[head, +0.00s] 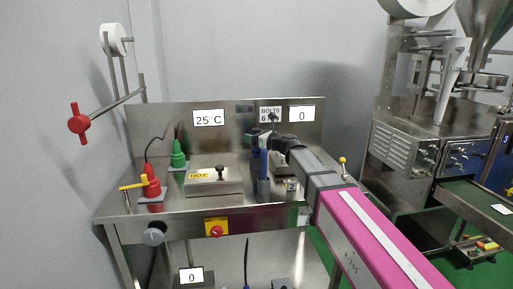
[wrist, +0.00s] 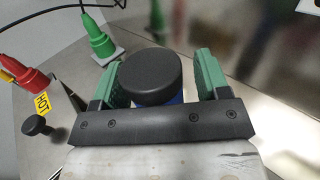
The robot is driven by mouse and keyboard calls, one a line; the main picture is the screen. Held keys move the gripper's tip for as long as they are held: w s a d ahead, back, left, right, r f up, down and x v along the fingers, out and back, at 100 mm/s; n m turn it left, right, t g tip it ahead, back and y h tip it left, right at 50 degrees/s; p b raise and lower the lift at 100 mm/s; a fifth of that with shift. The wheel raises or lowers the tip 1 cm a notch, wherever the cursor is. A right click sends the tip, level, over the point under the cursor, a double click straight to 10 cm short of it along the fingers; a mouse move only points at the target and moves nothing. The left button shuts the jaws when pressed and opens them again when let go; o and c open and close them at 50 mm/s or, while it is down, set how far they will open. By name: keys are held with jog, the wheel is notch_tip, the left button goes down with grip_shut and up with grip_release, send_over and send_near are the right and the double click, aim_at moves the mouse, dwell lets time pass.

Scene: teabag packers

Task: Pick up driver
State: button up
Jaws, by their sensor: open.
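A driver-like tool with a round black top (wrist: 151,78) and a blue body stands between the two green fingers of my gripper (wrist: 158,70) in the wrist view. The fingers are open, one on each side of it, with a small gap visible at each side. In the head view its blue body (head: 264,163) stands upright on the steel bench, right of the hot plate box. My gripper (head: 262,139) is at its upper part there. Its lower end is hard to make out, and my gripper hides part of it.
A steel box with a HOT label (head: 199,176) and black knob stands just left. A red corded tool (head: 151,183) and a green corded tool (head: 178,157) stand farther left on the bench. A steel back panel (head: 160,125) rises behind. A larger machine (head: 405,160) stands right.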

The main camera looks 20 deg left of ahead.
jog(key=shift+c, duration=0.4)
jog(key=c, duration=1)
jog(key=shift+c, duration=0.2)
jog(key=shift+r, duration=0.1)
